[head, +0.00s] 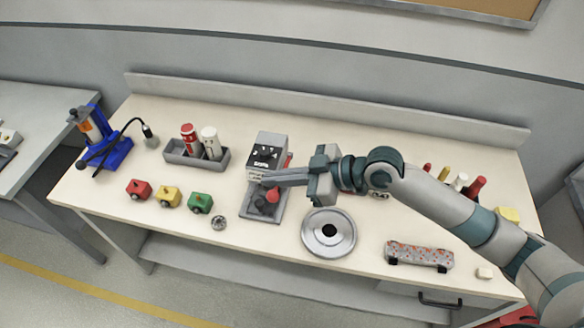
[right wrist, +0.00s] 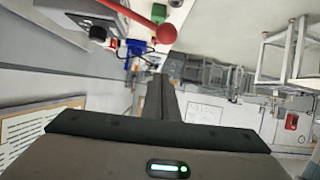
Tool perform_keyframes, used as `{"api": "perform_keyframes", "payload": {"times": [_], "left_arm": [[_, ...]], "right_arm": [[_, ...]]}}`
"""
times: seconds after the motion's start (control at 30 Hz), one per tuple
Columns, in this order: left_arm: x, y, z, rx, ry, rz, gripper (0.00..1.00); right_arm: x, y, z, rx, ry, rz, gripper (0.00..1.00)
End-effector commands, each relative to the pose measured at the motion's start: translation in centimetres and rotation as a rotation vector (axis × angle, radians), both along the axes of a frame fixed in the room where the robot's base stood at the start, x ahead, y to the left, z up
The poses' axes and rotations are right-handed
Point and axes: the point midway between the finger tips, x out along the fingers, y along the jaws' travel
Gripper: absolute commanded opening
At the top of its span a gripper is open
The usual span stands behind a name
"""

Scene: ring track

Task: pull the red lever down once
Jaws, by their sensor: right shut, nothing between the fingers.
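A grey box-shaped machine (head: 270,146) with a dark top and a base plate stands mid-table. A red bar, which looks like the red lever (head: 288,160), shows at its right side, partly hidden by my right gripper. In the right wrist view the lever (right wrist: 128,20) is a red rod with a round red ball end, near the top, beyond the fingers and apart from them in the picture. My right gripper (head: 266,180) is shut and empty, reaching left across the machine's front; its fingers also show in the right wrist view (right wrist: 155,95). My left gripper is not in view.
A round metal disc (head: 329,234) lies to the right, a patterned bar (head: 419,255) further right. Toy cars (head: 169,196), a grey tray (head: 182,156) and a blue device (head: 112,150) stand left.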

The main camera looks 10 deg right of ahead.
Motion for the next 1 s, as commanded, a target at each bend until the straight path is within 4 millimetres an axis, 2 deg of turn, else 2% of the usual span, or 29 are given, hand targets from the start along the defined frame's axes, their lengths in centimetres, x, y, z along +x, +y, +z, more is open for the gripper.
{"api": "perform_keyframes", "payload": {"times": [0.03, 0.1, 0.3, 0.77, 1.0], "left_arm": [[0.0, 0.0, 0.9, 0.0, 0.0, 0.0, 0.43], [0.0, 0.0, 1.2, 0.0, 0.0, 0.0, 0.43], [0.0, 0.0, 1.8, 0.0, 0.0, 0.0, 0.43], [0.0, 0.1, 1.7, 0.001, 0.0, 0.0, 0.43], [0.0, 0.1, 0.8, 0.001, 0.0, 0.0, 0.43]], "right_arm": [[-0.1, -0.5, -0.9, -0.006, 0.011, -0.005, 0.0], [-0.2, -0.7, -1.8, -0.007, 0.008, -0.004, 0.0], [-0.2, -1.0, -3.3, -0.004, 0.006, -0.003, 0.0], [-0.1, -1.1, -3.7, -0.004, 0.002, -0.003, 0.0], [0.4, -1.0, -4.2, -0.009, -0.012, -0.003, 0.0]]}}
